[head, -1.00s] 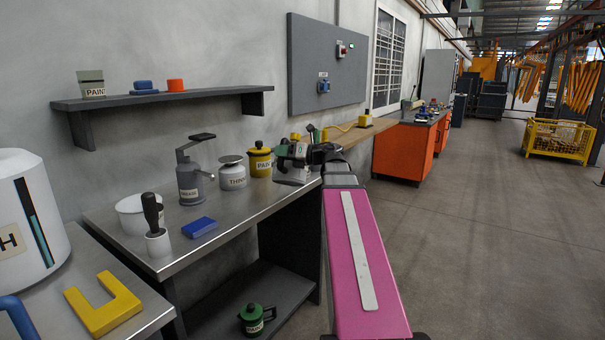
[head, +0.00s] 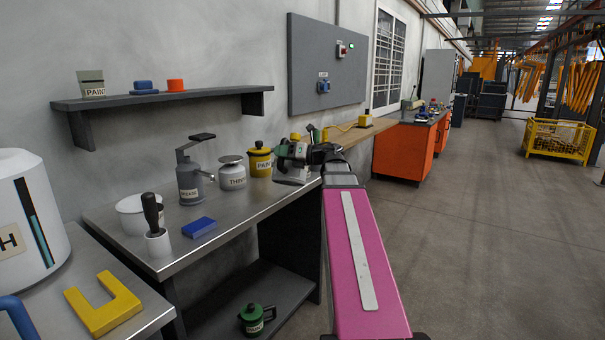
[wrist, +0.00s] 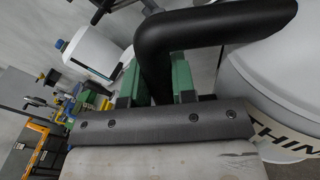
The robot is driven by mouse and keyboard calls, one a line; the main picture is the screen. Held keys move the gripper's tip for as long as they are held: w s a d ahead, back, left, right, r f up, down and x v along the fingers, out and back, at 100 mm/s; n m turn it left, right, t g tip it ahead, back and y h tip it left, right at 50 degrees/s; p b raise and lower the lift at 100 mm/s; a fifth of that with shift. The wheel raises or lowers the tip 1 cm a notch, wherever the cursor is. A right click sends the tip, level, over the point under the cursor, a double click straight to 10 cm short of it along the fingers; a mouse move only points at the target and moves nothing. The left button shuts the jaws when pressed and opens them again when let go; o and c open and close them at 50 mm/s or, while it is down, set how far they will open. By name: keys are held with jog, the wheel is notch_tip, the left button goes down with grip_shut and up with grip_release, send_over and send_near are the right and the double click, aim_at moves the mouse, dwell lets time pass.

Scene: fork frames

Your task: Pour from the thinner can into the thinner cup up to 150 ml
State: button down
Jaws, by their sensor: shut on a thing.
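My gripper (wrist: 160,85) has its green jaws shut on a thick black handle (wrist: 190,27). The handle belongs to a pale grey can (wrist: 262,80) with a label whose visible letters read "THIN", cut off by the wrist view's edge. I cannot see the liquid or any level.
The metal bench (head: 240,212) also bears a yellow can (head: 260,163), a grey pump can (head: 189,183), a white bowl (head: 131,216), a brush holder (head: 158,243) and a blue block (head: 199,227). A green can (head: 251,321) stands on the lower shelf. The front middle of the benchtop is clear.

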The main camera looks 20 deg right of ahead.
jog(key=shift+w+d+r+m, duration=0.15)
jog(key=shift+w+r+m, duration=0.15)
jog(key=shift+r, duration=0.3)
jog(key=shift+w+d+r+m, duration=0.15)
jog(key=shift+r+m, duration=0.25)
jog(key=shift+r, duration=0.2)
dwell(6.8)
